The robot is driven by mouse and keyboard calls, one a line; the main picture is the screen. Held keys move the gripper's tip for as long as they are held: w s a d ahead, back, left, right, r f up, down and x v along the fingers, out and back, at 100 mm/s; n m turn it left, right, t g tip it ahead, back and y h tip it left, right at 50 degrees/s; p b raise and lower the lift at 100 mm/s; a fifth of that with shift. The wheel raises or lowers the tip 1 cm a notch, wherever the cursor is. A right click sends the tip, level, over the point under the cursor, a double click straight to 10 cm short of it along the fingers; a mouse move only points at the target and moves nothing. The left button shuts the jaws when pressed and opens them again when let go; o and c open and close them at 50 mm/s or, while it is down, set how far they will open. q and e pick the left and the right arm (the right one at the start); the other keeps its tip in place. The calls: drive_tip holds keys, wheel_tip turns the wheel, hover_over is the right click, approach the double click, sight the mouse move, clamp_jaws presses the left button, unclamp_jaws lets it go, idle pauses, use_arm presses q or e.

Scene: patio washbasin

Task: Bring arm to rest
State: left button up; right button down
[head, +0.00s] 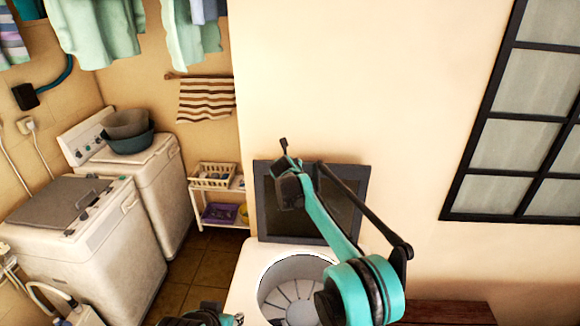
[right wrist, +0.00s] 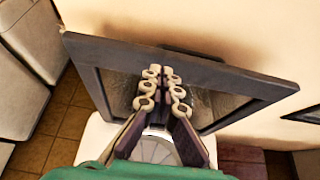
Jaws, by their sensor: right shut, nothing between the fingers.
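My right arm (head: 330,225) is teal and black and reaches up from the lower right in the head view. Its gripper (head: 284,148) is raised in front of the upright dark lid of a top-loading washer. In the right wrist view the gripper's fingers (right wrist: 161,88) are together with nothing between them. They overlap the lid in the picture; I cannot tell the gap to it. A dark piece (head: 200,318) at the bottom edge of the head view looks like part of my left gripper. Its fingers cannot be made out.
The open washer's drum (head: 295,290) lies below the right arm, its framed lid (head: 262,215) standing against the wall. Two white machines (head: 85,225) stand at the left, bowls (head: 128,130) on the farther one. A low shelf (head: 238,184) holds a basket. Clothes hang above.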

drive_tip(key=v, duration=0.5)
drive_tip(key=s+d+f+m+g+h+b, duration=0.1)
drive_tip(key=s+d+f+m+b, duration=0.75)
drive_tip(key=s+b, duration=0.2)
drive_tip(key=s+d+f+m+g+b, duration=0.2)
drive_tip(key=s+d+f+m+b, duration=0.5)
drive_tip(key=s+d+m+b, duration=0.3)
drive_tip(key=s+d+f+m+g+b, duration=0.1)
drive_tip(key=s+d+f+m+b, duration=0.2)
drive_tip(key=s+f+m+b, duration=0.5)
drive_tip(key=s+d+f+m+g+y+b, duration=0.1)
drive_tip(key=s+d+f+m+b, duration=0.3)
drive_tip(key=s+f, duration=1.7)
wheel_tip(320, 180, down, 2)
drive_tip(key=m+b, duration=0.5)
drive_tip(key=shift+s+d+f+b, duration=0.15)
drive_tip(key=shift+s+d+b, duration=0.15)
drive_tip(key=shift+b, duration=0.05)
